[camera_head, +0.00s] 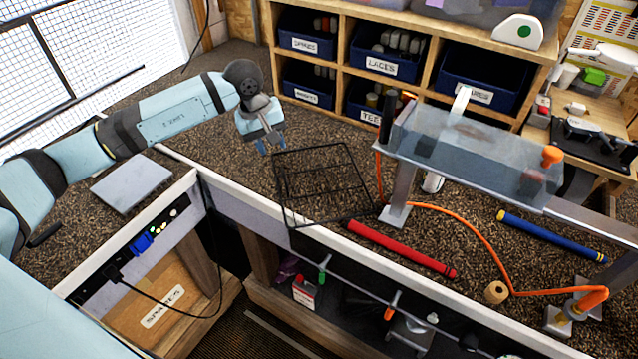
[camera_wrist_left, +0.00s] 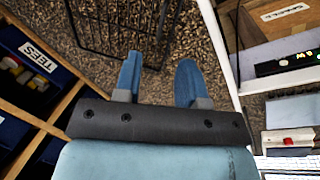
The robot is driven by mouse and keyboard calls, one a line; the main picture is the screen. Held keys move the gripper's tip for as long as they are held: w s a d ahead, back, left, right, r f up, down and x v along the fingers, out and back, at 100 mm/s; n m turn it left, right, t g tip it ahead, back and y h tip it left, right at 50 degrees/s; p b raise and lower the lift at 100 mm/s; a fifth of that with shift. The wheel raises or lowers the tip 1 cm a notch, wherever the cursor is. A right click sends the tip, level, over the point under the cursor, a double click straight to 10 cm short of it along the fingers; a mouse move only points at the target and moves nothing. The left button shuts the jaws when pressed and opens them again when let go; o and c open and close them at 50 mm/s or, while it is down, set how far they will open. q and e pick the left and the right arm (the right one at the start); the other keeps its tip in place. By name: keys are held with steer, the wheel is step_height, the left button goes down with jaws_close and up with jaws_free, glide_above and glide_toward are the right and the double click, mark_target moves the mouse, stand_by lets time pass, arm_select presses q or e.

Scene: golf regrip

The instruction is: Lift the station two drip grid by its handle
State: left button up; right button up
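The drip grid is a black wire rack (camera_head: 325,183) on the brown speckled bench top, left of the clear trough. Its near edge reaches the bench's pale front edge. In the left wrist view its wires (camera_wrist_left: 118,28) show at the top, beyond the fingers. I cannot make out a separate handle. My left gripper (camera_head: 271,146) hangs by the grid's far left corner. In the left wrist view it (camera_wrist_left: 159,72) is open, with nothing between its blue fingers. My right gripper is not in view.
A clear trough (camera_head: 470,155) on metal supports stands right of the grid. A red grip (camera_head: 402,248), a blue grip (camera_head: 552,236) and an orange hose (camera_head: 470,233) lie nearby. Shelves with blue bins (camera_head: 395,65) stand behind. A grey plate (camera_head: 131,183) lies left.

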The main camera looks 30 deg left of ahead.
mark_target(285, 179)
arm_select(q)
steer(key=shift+y, duration=0.3)
steer(key=f, duration=0.2)
steer(key=f+p, duration=0.1)
steer(key=f, duration=0.2)
steer(key=w+f, duration=0.1)
steer(key=f, duration=0.2)
steer(key=shift+w+d+p, duration=0.1)
steer(key=shift+d+p, duration=0.25)
steer(key=f+p, duration=0.1)
steer(key=f, duration=0.1)
steer(key=d+f+p, duration=0.1)
steer(key=f, duration=0.2)
steer(key=shift+w, duration=0.15)
steer(key=shift+f, duration=0.15)
jaws_close()
